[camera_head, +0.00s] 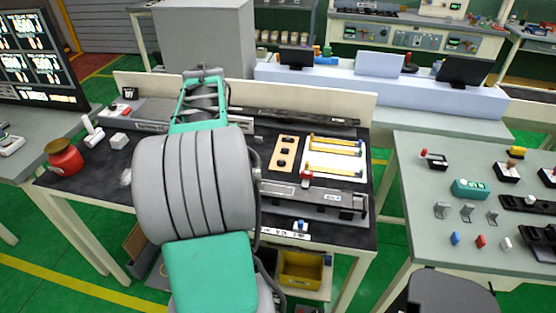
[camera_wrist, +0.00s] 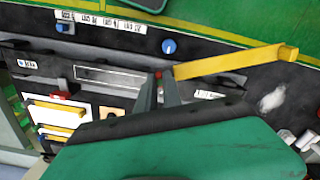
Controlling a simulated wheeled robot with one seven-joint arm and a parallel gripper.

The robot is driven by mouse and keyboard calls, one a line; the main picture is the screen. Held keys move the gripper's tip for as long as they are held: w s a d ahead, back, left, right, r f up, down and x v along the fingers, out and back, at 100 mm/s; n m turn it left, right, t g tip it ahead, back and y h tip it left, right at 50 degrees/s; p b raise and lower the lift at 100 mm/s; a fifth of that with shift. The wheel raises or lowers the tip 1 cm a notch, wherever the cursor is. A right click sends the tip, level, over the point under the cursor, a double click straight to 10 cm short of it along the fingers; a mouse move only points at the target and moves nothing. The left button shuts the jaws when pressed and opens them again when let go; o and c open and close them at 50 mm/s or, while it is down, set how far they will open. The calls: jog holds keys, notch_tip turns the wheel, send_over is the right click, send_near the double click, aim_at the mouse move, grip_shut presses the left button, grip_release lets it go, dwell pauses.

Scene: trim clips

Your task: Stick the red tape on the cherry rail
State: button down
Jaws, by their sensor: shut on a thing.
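My gripper (camera_wrist: 160,84) is low over the dark bench, its two dark fingers close together. A long yellow strip (camera_wrist: 235,62) runs right from the fingertips and appears held near one end. A small red piece (camera_wrist: 158,73) shows at the fingertips; I cannot tell whether it is tape or touches the strip. In the head view my arm hides the gripper and the strip. A grey rail (camera_head: 330,199) lies along the bench front and shows in the wrist view (camera_wrist: 82,73). Another red piece (camera_head: 307,179) is near it. I cannot make out a cherry colour on any rail.
A white tray (camera_head: 313,156) with yellow strips (camera_head: 335,142) lies right of a tan plate with dark holes (camera_head: 284,153). A dark rail (camera_head: 310,116) lies behind. A red jar (camera_head: 65,160) and white blocks (camera_head: 119,141) stand left. A blue knob (camera_wrist: 168,46) is near the front edge.

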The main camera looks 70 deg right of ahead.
jog(key=s+d+m, duration=0.2)
jog(key=s+d, duration=0.2)
jog(key=s, duration=0.4)
jog(key=s+d+m, duration=0.2)
jog(key=s+d, duration=0.2)
jog(key=s, duration=0.5)
jog(key=shift+d+r+m, duration=0.3)
jog(key=shift+r+m, duration=0.1)
jog(key=shift+r, duration=0.05)
jog(key=shift+a, duration=0.1)
jog(key=shift+a+f+b, duration=0.1)
jog(key=shift+f+b, duration=2)
jog(key=shift+f, duration=1.75)
jog(key=c, duration=1.4)
grip_release()
jog(key=shift+c, duration=0.2)
